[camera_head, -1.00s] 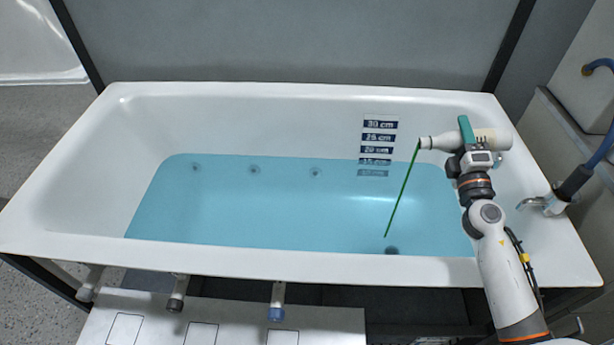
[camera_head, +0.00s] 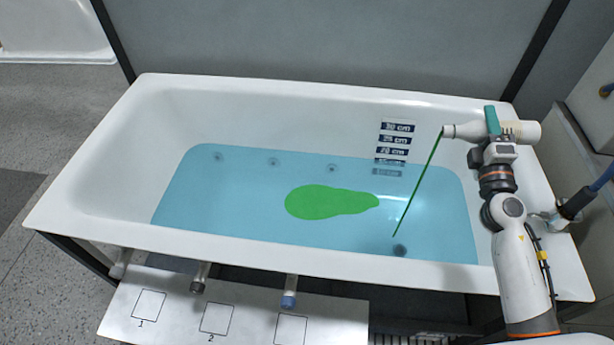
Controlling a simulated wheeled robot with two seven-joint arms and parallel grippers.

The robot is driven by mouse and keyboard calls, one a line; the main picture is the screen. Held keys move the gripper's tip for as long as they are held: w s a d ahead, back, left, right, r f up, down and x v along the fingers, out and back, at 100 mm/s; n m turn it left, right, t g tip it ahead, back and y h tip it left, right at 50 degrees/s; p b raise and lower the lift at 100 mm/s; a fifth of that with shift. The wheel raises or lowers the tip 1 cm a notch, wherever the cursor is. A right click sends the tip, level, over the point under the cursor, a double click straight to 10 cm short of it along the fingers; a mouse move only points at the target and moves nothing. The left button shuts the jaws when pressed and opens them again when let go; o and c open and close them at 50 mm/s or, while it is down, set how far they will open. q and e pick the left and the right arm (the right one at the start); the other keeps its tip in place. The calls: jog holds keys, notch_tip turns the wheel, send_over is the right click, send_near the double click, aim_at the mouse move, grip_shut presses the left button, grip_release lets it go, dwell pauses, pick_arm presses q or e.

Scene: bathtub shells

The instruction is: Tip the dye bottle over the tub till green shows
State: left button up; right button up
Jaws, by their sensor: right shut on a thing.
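The white dye bottle (camera_head: 520,131) lies tipped on its side over the right end of the tub, its mouth to the left. My right gripper (camera_head: 492,125) is shut around the bottle. A thin dark green stream (camera_head: 418,184) runs from the mouth down and left to the water. The white tub (camera_head: 110,170) holds blue water (camera_head: 240,185). A bright green patch (camera_head: 330,202) lies on the water at the middle, left of the stream. My left gripper is out of view.
A depth scale (camera_head: 396,128) is on the tub's far wall. A faucet (camera_head: 555,217) with a blue hose stands at the right rim. A white board with numbered squares (camera_head: 180,310) lies in front of the tub, below several pipe stubs.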

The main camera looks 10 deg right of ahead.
jog(key=shift+r, duration=0.3)
notch_tip(320, 180, up, 2)
jog(key=m+h+p, duration=0.1)
jog(key=m, duration=0.2)
jog(key=m+g+h+p, duration=0.1)
jog(key=m, duration=0.3)
jog(key=shift+h, duration=0.4)
jog(key=m+p, duration=0.1)
jog(key=m, duration=0.2)
jog(key=shift+a+r+h, duration=0.1)
jog(key=shift+h, duration=0.2)
jog(key=shift+g, duration=0.3)
notch_tip(320, 180, up, 2)
jog(key=m+g+p, duration=0.1)
jog(key=m+p, duration=0.1)
jog(key=m, duration=0.1)
jog(key=m+h+p, duration=0.1)
jog(key=m+p, duration=0.2)
jog(key=m, duration=0.1)
jog(key=shift+m+g+p, duration=0.3)
jog(key=shift+g, duration=0.1)
jog(key=shift+m+h+p, duration=0.3)
jog(key=shift+m+p, duration=0.15)
jog(key=shift+m, duration=0.35)
jog(key=shift+g, duration=0.3)
